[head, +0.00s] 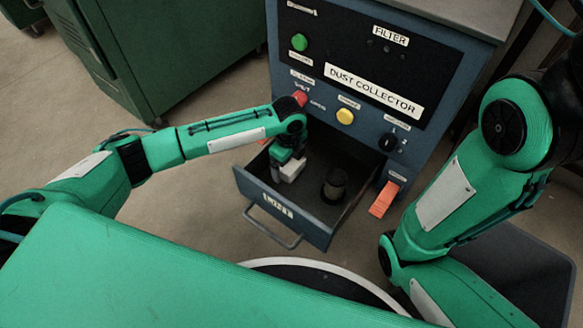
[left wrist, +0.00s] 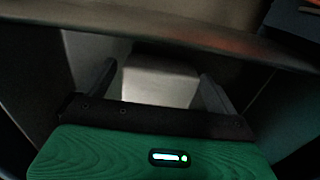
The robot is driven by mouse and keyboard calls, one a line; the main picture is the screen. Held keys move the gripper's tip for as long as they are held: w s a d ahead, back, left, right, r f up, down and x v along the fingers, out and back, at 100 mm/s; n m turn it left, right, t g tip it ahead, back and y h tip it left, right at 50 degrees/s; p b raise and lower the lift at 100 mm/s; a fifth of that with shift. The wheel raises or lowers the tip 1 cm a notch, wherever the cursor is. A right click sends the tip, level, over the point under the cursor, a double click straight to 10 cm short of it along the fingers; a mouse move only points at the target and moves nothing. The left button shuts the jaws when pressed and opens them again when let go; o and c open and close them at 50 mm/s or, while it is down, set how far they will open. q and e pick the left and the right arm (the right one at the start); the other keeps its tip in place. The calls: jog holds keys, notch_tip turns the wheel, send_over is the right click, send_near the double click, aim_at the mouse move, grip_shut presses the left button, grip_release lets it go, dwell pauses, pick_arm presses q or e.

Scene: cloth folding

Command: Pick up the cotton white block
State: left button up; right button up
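The white block (head: 290,169) is in the open drawer of the dust collector, near its back left corner. My left gripper (head: 282,160) reaches down into the drawer over the block and hides part of it. In the left wrist view the block (left wrist: 160,82) lies between the two dark fingers of my left gripper (left wrist: 158,88), which stand apart on either side of it. The view is dark, and I see no clear finger contact. My right gripper is not in view.
The drawer (head: 312,233) also holds a dark round canister (head: 334,187) right of the block. The dust collector front (head: 366,80) rises behind, with a yellow button (head: 345,116) and an orange-red tab (head: 383,199). A green cabinet (head: 160,45) stands back left.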

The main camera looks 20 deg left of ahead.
pick_arm(q)
jog(key=c, duration=0.7)
jog(key=shift+c, duration=0.4)
